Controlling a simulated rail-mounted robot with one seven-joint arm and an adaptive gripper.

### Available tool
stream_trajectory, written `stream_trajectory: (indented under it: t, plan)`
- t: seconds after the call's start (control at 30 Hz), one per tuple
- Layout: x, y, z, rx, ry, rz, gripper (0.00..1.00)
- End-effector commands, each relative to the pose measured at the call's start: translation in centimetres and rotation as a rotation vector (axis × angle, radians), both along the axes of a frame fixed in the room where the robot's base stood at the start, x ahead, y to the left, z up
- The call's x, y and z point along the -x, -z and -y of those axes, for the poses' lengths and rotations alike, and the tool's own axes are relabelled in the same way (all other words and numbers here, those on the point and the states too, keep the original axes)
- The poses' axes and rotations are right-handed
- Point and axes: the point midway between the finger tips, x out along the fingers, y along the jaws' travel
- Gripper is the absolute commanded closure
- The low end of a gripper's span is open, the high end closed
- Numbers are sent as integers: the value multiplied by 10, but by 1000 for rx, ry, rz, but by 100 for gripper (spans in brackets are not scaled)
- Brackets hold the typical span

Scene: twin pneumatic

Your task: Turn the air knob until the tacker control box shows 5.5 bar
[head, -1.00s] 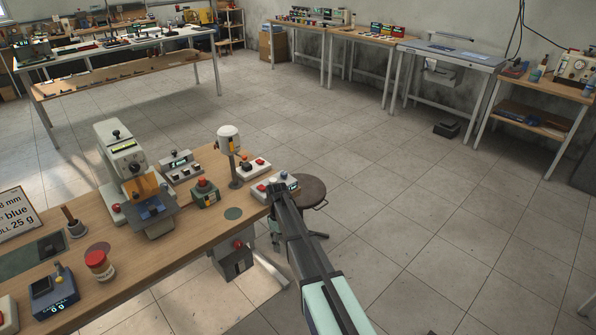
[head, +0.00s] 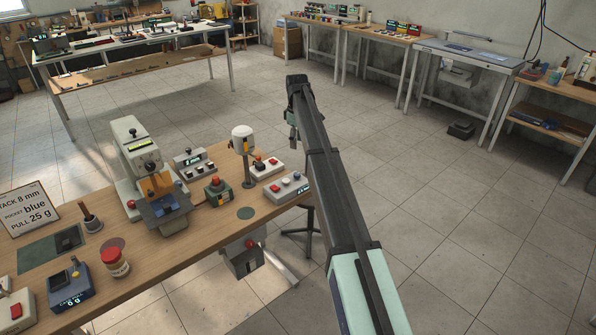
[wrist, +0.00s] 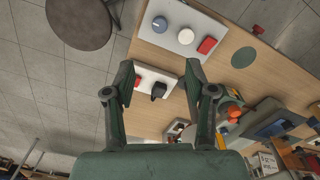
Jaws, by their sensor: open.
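My gripper (wrist: 159,80) is open and empty, raised off the bench's right end in the head view (head: 293,122). In the wrist view, a white box with a black knob (wrist: 158,91) and a red button (wrist: 137,82) appears between the fingers but lies well below them. It stands at the bench's back edge in the head view (head: 266,168). Another display box (head: 193,162) stands beside the tacker (head: 150,165). I cannot read either display or tell which knob is air.
A white-capped post (head: 243,145) and a green box with a red knob (head: 218,191) stand nearby on the bench (head: 200,225). A round stool (wrist: 78,22) shows beside the bench. The floor to the right is open.

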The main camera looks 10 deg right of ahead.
Motion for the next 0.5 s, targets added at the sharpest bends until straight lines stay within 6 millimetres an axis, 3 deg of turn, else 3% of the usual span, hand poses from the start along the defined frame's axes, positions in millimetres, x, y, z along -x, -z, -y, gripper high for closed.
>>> stream_trajectory:
  t: [0.5]
  plan:
    - [1,99,0,0,2,-2,45]
